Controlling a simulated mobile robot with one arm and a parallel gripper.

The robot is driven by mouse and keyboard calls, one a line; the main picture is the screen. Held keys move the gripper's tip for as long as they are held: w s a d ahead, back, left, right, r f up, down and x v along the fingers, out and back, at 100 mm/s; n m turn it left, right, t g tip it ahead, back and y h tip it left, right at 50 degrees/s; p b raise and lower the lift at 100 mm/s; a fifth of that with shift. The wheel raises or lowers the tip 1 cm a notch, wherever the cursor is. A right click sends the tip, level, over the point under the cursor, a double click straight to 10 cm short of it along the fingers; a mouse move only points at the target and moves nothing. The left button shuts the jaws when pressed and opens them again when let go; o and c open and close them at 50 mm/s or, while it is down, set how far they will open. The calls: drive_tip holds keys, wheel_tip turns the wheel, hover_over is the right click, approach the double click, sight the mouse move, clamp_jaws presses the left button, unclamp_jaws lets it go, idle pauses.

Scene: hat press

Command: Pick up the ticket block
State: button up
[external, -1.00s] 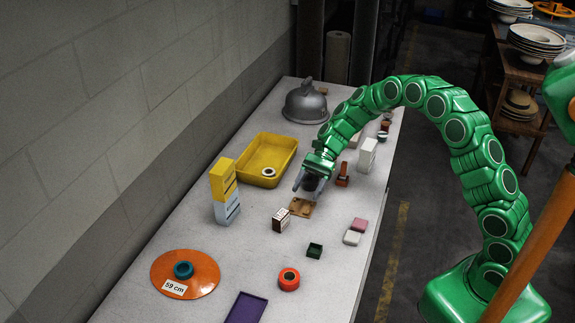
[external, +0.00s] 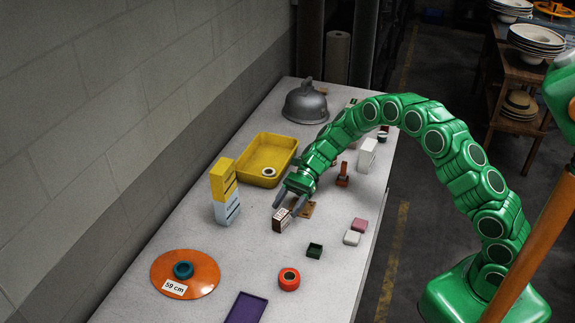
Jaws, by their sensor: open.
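A small block with a white printed face and a dark reddish-brown side (external: 282,220) stands on the table; it looks like the ticket block, though its print is too small to read. My gripper (external: 287,208) is open, its two grey fingers pointing down at the block's top, one towards each side. Whether the fingertips touch the block or hover just above it, I cannot tell. Nothing shows held between them.
A small wooden piece (external: 308,209) lies just right of the block. A yellow box on a light blue box (external: 227,210) stands to the left, a yellow tray (external: 292,148) behind.

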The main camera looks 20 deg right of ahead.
sight(282, 213)
drive_tip(key=x, duration=0.4)
drive_tip(key=shift+s+a, duration=0.1)
drive_tip(key=shift+c, duration=0.3)
drive_tip(key=c, duration=1)
drive_tip(key=shift+r, duration=0.1)
